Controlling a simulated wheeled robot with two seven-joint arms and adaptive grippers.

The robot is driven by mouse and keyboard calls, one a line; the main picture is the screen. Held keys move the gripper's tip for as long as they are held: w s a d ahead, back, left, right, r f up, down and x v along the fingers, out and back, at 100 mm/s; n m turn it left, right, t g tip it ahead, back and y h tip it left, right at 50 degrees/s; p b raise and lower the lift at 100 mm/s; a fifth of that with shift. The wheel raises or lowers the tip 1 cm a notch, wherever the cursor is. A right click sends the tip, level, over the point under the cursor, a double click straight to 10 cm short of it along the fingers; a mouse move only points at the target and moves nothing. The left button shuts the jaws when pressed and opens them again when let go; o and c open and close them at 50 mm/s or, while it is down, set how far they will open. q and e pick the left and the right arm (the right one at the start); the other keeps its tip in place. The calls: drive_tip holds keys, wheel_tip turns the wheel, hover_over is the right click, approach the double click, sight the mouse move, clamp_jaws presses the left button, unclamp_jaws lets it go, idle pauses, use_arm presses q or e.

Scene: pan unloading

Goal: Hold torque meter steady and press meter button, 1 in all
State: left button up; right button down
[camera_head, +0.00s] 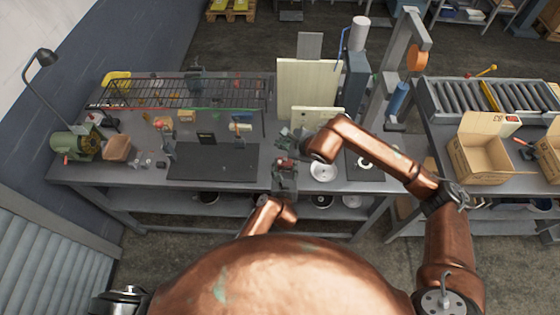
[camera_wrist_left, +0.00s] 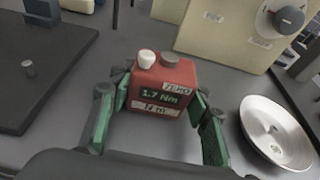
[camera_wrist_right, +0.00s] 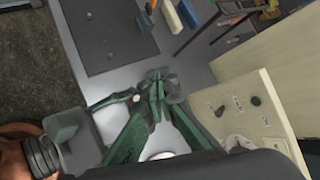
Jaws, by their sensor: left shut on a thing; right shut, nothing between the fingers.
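The torque meter is a red box (camera_wrist_left: 170,75) with a green display reading "1.7 Nm". Its top carries a white knob or button (camera_wrist_left: 146,58) and a grey one (camera_wrist_left: 168,60). My left gripper (camera_wrist_left: 152,118) has a finger on each side of the meter and is shut on it. In the head view the meter (camera_head: 284,162) shows as a small red patch above my left gripper (camera_head: 285,178). My right gripper (camera_wrist_right: 160,88) is shut and empty. In the head view my right gripper (camera_head: 298,138) is close behind the meter; I cannot tell whether it touches it.
A black mat (camera_head: 212,165) lies left of the meter. A pale round plate (camera_head: 323,172) lies to its right. A cream panel (camera_wrist_left: 225,32) with a dial stands behind. A wire rack (camera_head: 180,92) spans the back left. An open cardboard box (camera_head: 480,160) stands far right.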

hover_over(281, 164)
drive_tip(key=shift+s+f, duration=0.1)
drive_tip(key=shift+f, duration=4.25)
drive_tip(key=shift+f, duration=0.1)
drive_tip(key=shift+f, duration=0.3)
drive_tip(key=shift+f, duration=0.45)
drive_tip(key=shift+r, duration=0.85)
wheel_tip(281, 164, up, 5)
drive_tip(key=shift+r, duration=0.1)
